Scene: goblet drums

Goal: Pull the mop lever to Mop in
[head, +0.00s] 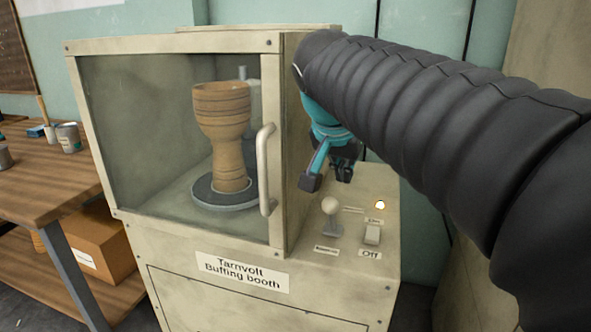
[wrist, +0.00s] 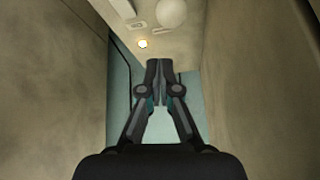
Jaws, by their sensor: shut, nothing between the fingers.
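The lever (head: 331,206) with a pale round knob stands on the small control panel at the booth's right; its label is too small to read. The pale ball at the top of the wrist view (wrist: 171,12) looks like its knob. My gripper (head: 327,178) is above and behind the lever, apart from it. In the wrist view my gripper (wrist: 166,66) has its fingertips together with nothing between them, and the knob lies beyond them.
The booth (head: 274,150), labelled "Tarnvolt Buffing booth", holds a wooden goblet drum (head: 225,120) on a dark turntable (head: 205,195). Its door handle (head: 265,170) sticks out near the lever. A switch (head: 372,234) labelled "Off" and a glowing lamp (head: 379,205) are beside the lever.

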